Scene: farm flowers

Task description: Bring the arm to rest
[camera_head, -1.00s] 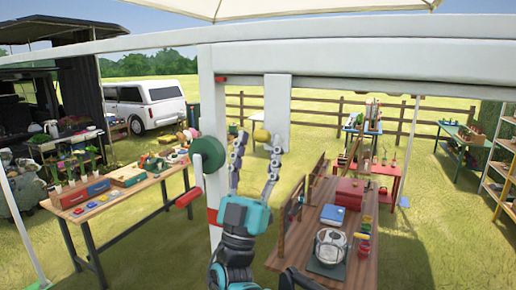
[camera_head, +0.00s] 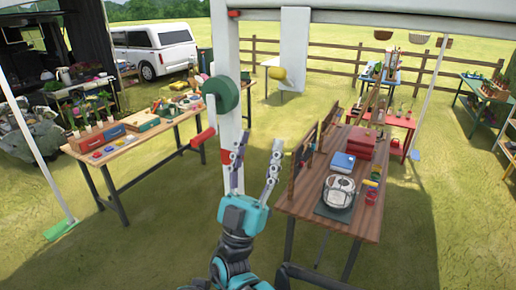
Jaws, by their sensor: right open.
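My right gripper (camera_head: 257,167) is at the middle of the head view, fingers pointing up and spread apart, with nothing between them. Its teal wrist (camera_head: 243,214) and arm rise from the bottom edge. It appears in front of the foot of the white post (camera_head: 228,120), left of the right-hand wooden table (camera_head: 372,218). I cannot tell how near the fingers are to the post. My left gripper is not in view.
A green reel (camera_head: 222,93) with a red handle (camera_head: 203,138) is on the post. The right table carries a pot (camera_head: 339,190), a blue box (camera_head: 343,161) and a red box (camera_head: 360,143). Another wooden table (camera_head: 145,138) stands left. Grass (camera_head: 160,240) lies open between them.

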